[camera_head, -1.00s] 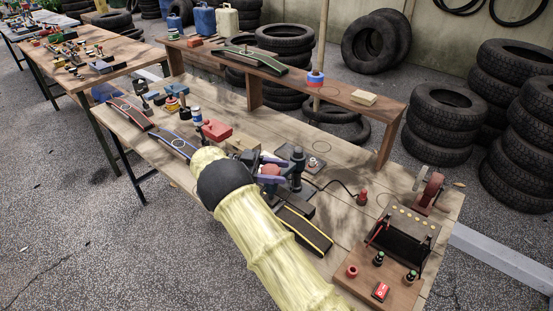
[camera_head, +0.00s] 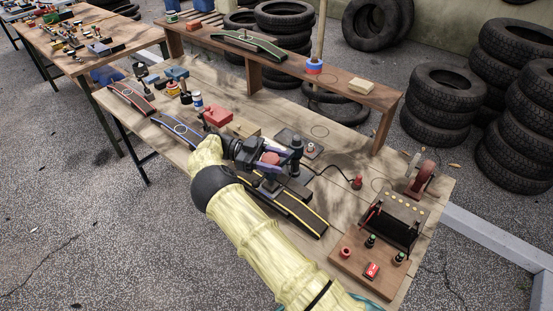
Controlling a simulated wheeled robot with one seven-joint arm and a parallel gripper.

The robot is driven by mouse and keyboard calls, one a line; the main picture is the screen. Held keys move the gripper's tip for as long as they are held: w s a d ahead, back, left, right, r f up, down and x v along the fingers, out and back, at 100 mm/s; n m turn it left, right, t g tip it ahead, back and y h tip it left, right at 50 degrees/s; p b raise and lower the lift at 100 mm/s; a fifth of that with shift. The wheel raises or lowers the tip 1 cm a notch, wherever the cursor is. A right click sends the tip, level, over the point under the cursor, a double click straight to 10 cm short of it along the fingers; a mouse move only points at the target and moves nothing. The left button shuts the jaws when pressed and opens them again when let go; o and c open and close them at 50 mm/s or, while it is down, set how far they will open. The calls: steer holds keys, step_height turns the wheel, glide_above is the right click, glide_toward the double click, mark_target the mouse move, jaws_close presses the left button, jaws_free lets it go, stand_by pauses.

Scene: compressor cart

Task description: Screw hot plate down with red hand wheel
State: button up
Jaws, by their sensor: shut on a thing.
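My gripper (camera_head: 276,158) is over the middle of the bench, its purple-grey fingers shut on a dull red round part that appears to be the red hand wheel (camera_head: 270,158). The fingers hide part of the wheel. Below it is a dark clamp-like block (camera_head: 271,185), probably the hot plate press, over a black strip with yellow edges (camera_head: 305,218). Whether the plate touches the strip cannot be told. A dark upright post (camera_head: 296,150) stands just right of the gripper.
A red box (camera_head: 217,115) and a blue-edged strip (camera_head: 178,128) lie to the left. A small red-topped item (camera_head: 357,182) with a cable is to the right. A control box (camera_head: 397,222) stands on a wooden board (camera_head: 345,266) at the front right. A raised shelf (camera_head: 350,85) runs behind.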

mark_target(275, 158)
steer(key=o, duration=1)
steer(key=shift+w+a, duration=0.1)
step_height(275, 158, up, 10)
steer(key=shift+r, duration=0.1)
